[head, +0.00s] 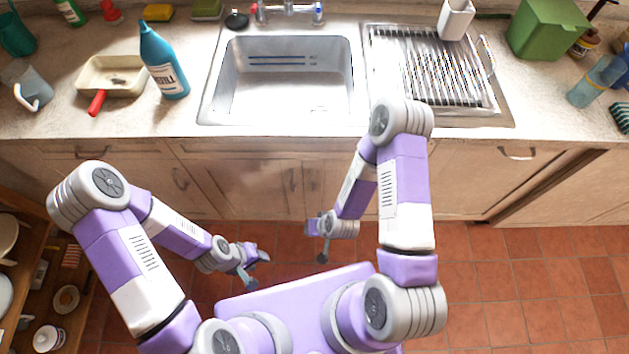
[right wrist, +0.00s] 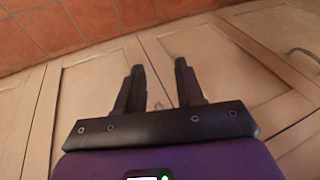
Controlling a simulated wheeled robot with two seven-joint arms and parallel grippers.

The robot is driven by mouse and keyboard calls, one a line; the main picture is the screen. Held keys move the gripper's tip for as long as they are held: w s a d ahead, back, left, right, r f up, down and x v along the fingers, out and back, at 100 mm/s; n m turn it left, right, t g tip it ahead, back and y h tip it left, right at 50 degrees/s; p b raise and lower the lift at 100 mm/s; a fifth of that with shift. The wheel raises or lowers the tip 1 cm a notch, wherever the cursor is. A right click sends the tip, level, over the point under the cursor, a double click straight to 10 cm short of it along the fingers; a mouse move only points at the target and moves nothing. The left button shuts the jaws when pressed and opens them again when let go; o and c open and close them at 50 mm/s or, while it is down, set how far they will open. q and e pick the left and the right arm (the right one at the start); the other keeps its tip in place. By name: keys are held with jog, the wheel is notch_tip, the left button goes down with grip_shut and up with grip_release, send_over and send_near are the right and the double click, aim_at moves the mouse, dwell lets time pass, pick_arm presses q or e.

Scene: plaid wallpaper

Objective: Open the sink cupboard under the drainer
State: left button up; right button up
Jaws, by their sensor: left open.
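The drainer (head: 508,108) is the ribbed steel area right of the sink, with a rack on it. The pale wooden cupboard front (head: 465,185) below it looks closed and is partly hidden by my right arm. My right gripper (head: 318,240) is low in front of the cupboard doors under the sink, left of the drainer. In the right wrist view its two dark fingers (right wrist: 160,85) are apart, with nothing between them, facing pale panelled doors (right wrist: 90,95). A handle (right wrist: 303,54) shows there at the right edge. My left gripper (head: 256,264) is open and empty above the floor.
The sink (head: 216,100) is set in the counter (head: 170,122), with a blue bottle (head: 163,62) and a red-handled pan (head: 131,90) to its left. Open shelves (head: 35,240) stand at the lower left. The tiled floor (head: 530,290) at right is clear.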

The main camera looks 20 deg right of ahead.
aim_at(313, 188)
jog(key=w+d+t+h+b, duration=0.1)
jog(key=w+t+b, duration=0.1)
jog(key=w, duration=0.3)
jog(key=w+d+f+t+h+b, duration=0.1)
jog(key=w+t+h+b, duration=0.1)
jog(key=w+t, duration=0.2)
jog(key=w+d+f+t+h+b, duration=0.1)
jog(key=w+t+h+b, duration=0.1)
jog(key=w, duration=0.4)
jog(key=shift+w+d+f+n+t+b, duration=0.25)
jog(key=shift+d+n+t+b, duration=0.15)
jog(key=shift+t, duration=0.3)
grip_shut()
